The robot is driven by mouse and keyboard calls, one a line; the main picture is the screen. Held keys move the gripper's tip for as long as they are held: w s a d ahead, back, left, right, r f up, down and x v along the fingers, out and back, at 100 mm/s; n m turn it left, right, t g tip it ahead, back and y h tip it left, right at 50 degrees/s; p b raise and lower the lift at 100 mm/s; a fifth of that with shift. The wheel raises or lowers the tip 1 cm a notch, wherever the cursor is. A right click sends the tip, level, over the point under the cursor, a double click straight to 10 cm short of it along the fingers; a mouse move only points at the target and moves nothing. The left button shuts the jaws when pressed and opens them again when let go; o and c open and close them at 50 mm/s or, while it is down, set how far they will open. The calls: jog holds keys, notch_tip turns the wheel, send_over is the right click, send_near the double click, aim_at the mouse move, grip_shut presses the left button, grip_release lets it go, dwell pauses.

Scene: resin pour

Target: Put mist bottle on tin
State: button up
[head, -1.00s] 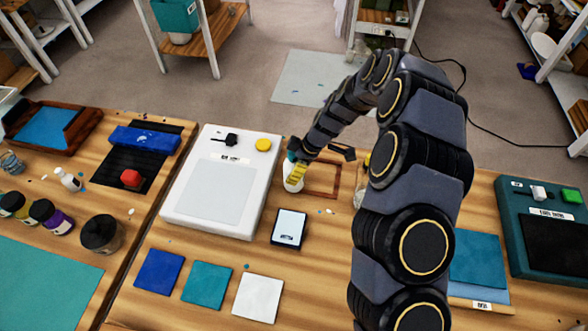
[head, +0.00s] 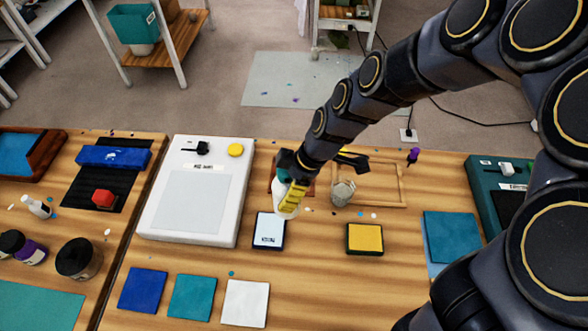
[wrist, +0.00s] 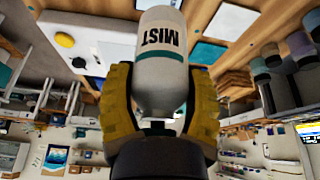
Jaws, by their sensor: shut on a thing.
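My gripper (head: 290,197) is shut on the mist bottle (head: 279,193), a white bottle with a teal part near the top. In the wrist view, the bottle (wrist: 160,70) stands between the yellow fingers of my gripper (wrist: 160,105), its MIST label upside down. In the head view, its lower end shows just beyond a pale, dark-rimmed pad (head: 269,230); I cannot tell its height above the table. A yellow, dark-rimmed square pad (head: 365,239) lies to the right. I cannot tell for sure which thing is the tin.
A small glass-like jar (head: 342,192) stands right of my gripper, by a wooden frame (head: 404,186). A white device (head: 191,202) lies left. Blue, teal and white squares (head: 245,303) lie in front. Bare wood surrounds the yellow pad.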

jog(key=shift+s+d+r, duration=0.1)
jog(key=shift+s+r, duration=0.05)
jog(key=shift+s, duration=0.05)
jog(key=w+d+r+m+t+h, duration=0.15)
jog(key=d+m, duration=0.35)
jog(key=d, duration=0.8)
jog(key=w+d+r+m+t, duration=0.2)
jog(key=d+m, duration=0.3)
jog(key=d, duration=0.8)
jog(key=s+d+r+m+t+h, duration=0.3)
jog(key=s+d+m, duration=0.8)
jog(key=s+d, duration=1.1)
jog(key=shift+g+h, duration=0.35)
jog(key=shift+g, duration=0.4)
jog(key=shift+w+d+f, duration=0.85)
jog(key=shift+d+f, duration=1.4)
jog(key=shift+d, duration=0.1)
jog(key=shift+w+d+f, duration=0.85)
jog(key=shift+d+f, duration=1.4)
jog(key=shift+d, duration=0.05)
jog(key=shift+w+d+f, duration=0.85)
jog(key=shift+d+f, duration=1.4)
jog(key=shift+d, duration=0.1)
